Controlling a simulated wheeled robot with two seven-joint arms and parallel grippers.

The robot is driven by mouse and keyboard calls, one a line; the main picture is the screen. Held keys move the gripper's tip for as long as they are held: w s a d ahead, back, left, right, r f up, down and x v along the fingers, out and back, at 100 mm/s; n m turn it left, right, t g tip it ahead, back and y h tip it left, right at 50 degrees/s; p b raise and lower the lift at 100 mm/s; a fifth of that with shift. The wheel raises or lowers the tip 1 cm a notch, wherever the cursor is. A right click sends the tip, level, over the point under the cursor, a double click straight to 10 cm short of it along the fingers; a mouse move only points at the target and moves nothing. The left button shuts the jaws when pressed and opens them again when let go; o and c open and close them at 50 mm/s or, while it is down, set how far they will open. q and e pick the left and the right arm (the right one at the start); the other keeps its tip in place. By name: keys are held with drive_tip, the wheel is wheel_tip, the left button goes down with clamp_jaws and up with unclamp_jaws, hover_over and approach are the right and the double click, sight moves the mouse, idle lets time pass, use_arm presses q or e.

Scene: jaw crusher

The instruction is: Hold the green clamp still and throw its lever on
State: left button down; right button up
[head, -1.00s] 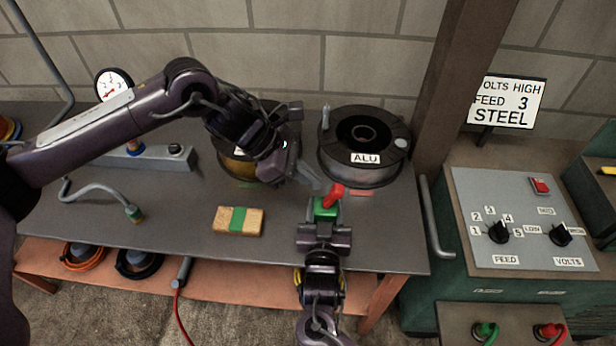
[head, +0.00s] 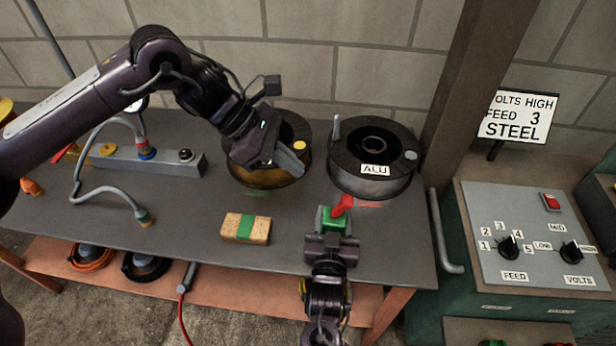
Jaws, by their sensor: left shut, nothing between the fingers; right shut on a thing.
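The green clamp (head: 334,221) stands on the dark bench near its front edge, right of centre. Its red lever (head: 343,206) sticks up from the top and leans to the right and back. My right gripper (head: 332,236) comes from the front and is shut on the clamp's green body; its fingers partly hide the clamp. My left gripper (head: 292,163) is shut and empty. It is in the air to the left of and behind the clamp, in front of the left wire spool, apart from the lever.
A spool marked ALU (head: 372,158) stands behind the clamp, and another spool (head: 262,172) is behind my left gripper. A wood block with a green band (head: 246,228) lies left of the clamp. A grey hose (head: 82,165) is at left. A control panel (head: 530,240) stands at right.

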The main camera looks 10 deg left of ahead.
use_arm(q)
wheel_tip(320, 180, up, 6)
drive_tip(key=a, duration=0.2)
drive_tip(key=shift+a, duration=0.15)
use_arm(e)
drive_tip(key=o, duration=1.4)
